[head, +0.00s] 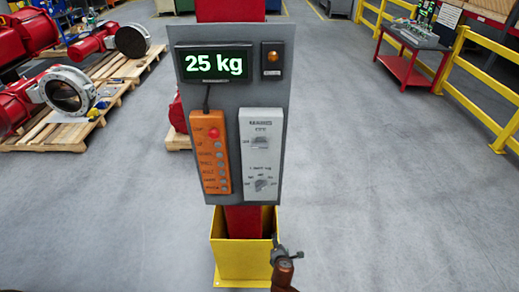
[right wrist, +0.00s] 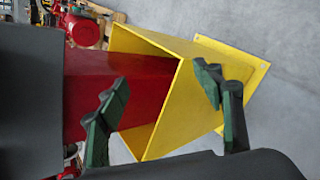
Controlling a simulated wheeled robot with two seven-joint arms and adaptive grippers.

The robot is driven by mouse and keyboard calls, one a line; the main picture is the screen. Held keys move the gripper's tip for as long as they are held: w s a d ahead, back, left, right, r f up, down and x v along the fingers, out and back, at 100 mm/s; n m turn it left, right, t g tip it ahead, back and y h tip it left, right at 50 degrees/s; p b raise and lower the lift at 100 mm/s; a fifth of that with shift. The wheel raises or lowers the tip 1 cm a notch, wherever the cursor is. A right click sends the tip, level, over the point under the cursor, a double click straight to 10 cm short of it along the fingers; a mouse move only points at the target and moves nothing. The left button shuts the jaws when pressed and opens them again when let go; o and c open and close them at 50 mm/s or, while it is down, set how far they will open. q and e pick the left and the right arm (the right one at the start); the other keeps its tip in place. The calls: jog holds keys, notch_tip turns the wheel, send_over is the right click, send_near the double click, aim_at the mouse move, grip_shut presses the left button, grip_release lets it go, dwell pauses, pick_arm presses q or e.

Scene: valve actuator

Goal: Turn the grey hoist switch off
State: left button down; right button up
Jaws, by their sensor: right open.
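A grey panel (head: 230,190) on a red column carries a light grey switch box (head: 250,160) with two knobs. The upper knob (head: 260,141) sits under a label that seems to read MAINS. The lower knob (head: 262,185) has small marks around it, too small to read. I cannot tell for sure which one is the hoist switch. My right gripper (head: 287,254) is below and slightly right of the panel, apart from it. In the right wrist view my right gripper (right wrist: 161,92) is open, with nothing between its green-padded fingers. My left gripper is out of view.
A yellow guard box (head: 245,255) surrounds the column (right wrist: 90,95) at its foot. The panel also holds a 25 kg display (head: 214,64), an amber lamp (head: 272,56) and an orange pendant (head: 209,150). Valves on pallets stand left, a red cart (head: 408,68) right.

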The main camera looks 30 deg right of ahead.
aim_at(260, 148)
jog(key=w+a+r+n+t+h+p, duration=0.1)
jog(key=w+a+r+n+t+h, duration=0.2)
jog(key=r, duration=1.4)
jog(key=w+a+r+n+t+h, duration=0.15)
jog(key=r+n+t, duration=0.3)
jog(key=r, duration=1.15)
jog(key=w+a+r+n+t+h+p, duration=0.1)
jog(key=w+a+r+n+t, duration=0.2)
jog(key=r, duration=1.4)
jog(key=shift+n+t, duration=0.25)
jog(key=shift+n, duration=0.3)
jog(key=x, duration=0.2)
jog(key=p+x, duration=0.1)
jog(key=x, duration=0.1)
jog(key=shift+d+r, duration=0.3)
jog(key=shift+r, duration=0.2)
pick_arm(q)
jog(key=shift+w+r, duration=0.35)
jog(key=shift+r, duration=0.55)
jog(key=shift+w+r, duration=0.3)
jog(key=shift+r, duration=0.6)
pick_arm(e)
jog(key=shift+x, duration=0.75)
jog(key=shift+f, duration=0.1)
jog(key=shift+c, duration=0.3)
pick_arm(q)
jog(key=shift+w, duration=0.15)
pick_arm(e)
jog(key=shift+h, duration=0.25)
jog(key=c, duration=1.1)
